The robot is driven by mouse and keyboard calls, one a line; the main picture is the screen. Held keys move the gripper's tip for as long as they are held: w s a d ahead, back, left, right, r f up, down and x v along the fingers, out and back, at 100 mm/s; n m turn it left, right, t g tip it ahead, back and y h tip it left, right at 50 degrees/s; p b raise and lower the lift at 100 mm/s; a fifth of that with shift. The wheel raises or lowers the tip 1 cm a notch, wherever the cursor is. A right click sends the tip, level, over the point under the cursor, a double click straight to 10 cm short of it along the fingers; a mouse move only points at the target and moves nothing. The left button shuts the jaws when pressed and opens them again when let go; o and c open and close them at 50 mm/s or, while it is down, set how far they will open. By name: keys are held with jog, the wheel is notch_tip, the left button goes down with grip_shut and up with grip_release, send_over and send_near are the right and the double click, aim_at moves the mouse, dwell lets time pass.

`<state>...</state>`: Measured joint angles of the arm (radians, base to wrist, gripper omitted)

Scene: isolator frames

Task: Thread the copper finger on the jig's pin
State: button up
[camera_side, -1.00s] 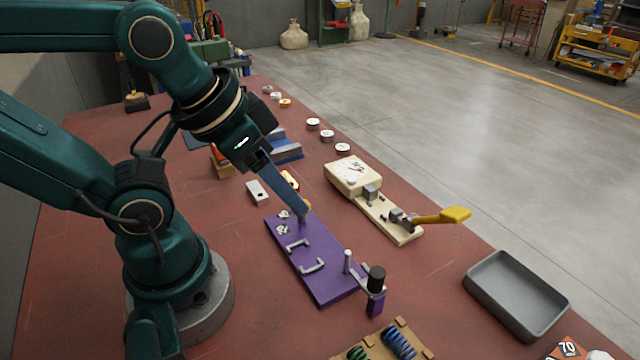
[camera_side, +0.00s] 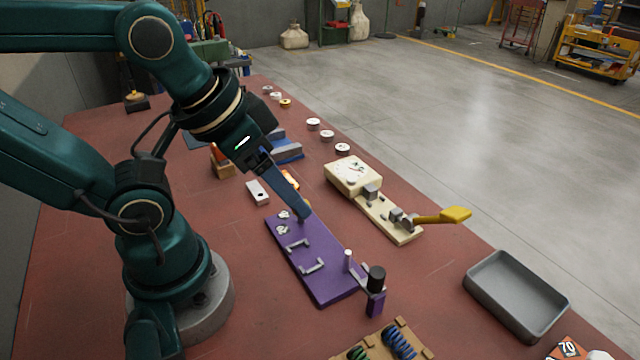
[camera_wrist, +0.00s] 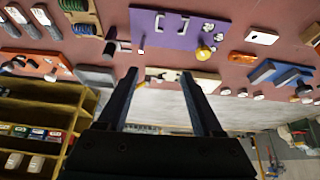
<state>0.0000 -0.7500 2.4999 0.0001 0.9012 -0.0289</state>
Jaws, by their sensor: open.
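The purple jig board (camera_side: 322,270) lies on the bench, with an upright pale pin (camera_side: 347,261) near its front end. The pin also shows in the wrist view (camera_wrist: 142,46). My gripper (camera_side: 303,212) points down at the far end of the board, its long blue fingers open. In the wrist view my gripper (camera_wrist: 158,73) has its two fingers well apart with nothing held between them. A yellow rounded piece (camera_wrist: 204,51) stands at that end of the board, mostly hidden behind my fingers in the side view. I cannot tell whether it is the copper finger.
Two silver brackets (camera_side: 312,266) lie on the board, and a black-knobbed post (camera_side: 376,280) stands at its front corner. A cream fixture with a yellow handle (camera_side: 440,216) is to the right. A grey tray (camera_side: 516,292) and a spring rack (camera_side: 385,345) are nearer the front.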

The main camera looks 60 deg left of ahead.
jog(key=w+a+r+n, duration=0.2)
jog(key=w+r+n, duration=0.1)
jog(key=w+n, duration=0.2)
jog(key=n+g, duration=0.6)
jog(key=n, duration=0.6)
send_over(286, 173)
jog(key=d, duration=0.2)
jog(key=f, duration=1.3)
jog(key=shift+s+d+f, duration=0.1)
jog(key=shift+s+d, duration=0.05)
jog(key=shift+s, duration=0.1)
jog(key=shift+s+f+n, duration=0.15)
jog(key=shift+f+n, duration=0.1)
jog(key=shift+n, duration=0.05)
jog(key=shift+f, duration=2.35)
grip_shut()
